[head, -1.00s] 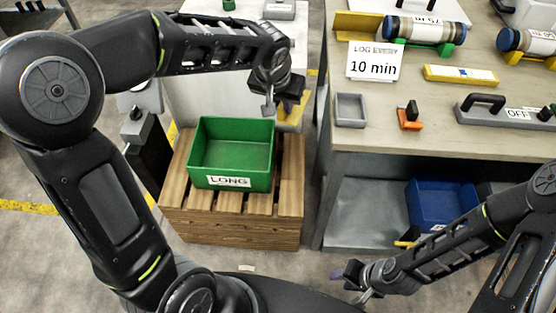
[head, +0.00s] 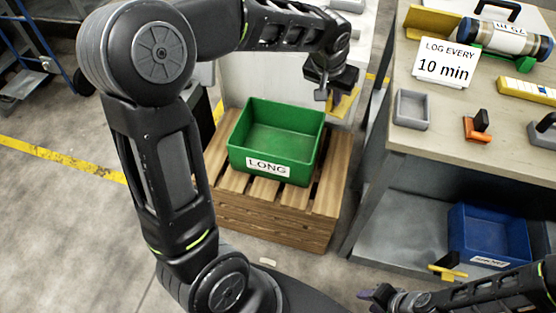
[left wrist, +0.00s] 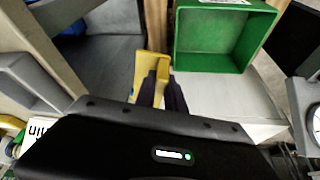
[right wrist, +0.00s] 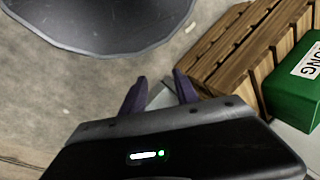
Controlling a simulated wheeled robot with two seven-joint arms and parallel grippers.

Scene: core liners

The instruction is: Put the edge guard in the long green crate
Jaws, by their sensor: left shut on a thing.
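The long green crate (head: 268,168), labelled LONG, stands open and looks empty on a wooden pallet. It also shows in the left wrist view (left wrist: 222,67). My left gripper (head: 335,92) is shut on the yellow edge guard (left wrist: 150,72), just beyond the crate's far right corner and outside its walls. In the head view the edge guard (head: 346,103) is partly hidden by the gripper. My right gripper (head: 378,293) is low in front of the pallet. Its fingers are apart and empty in the right wrist view (right wrist: 158,90).
The wooden pallet (head: 270,215) stands left of a workbench (head: 400,140) carrying a sign, a grey tray (head: 411,108) and another yellow angled piece (head: 430,22). A blue crate (head: 488,238) sits on the lower shelf. Floor at left is mostly clear.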

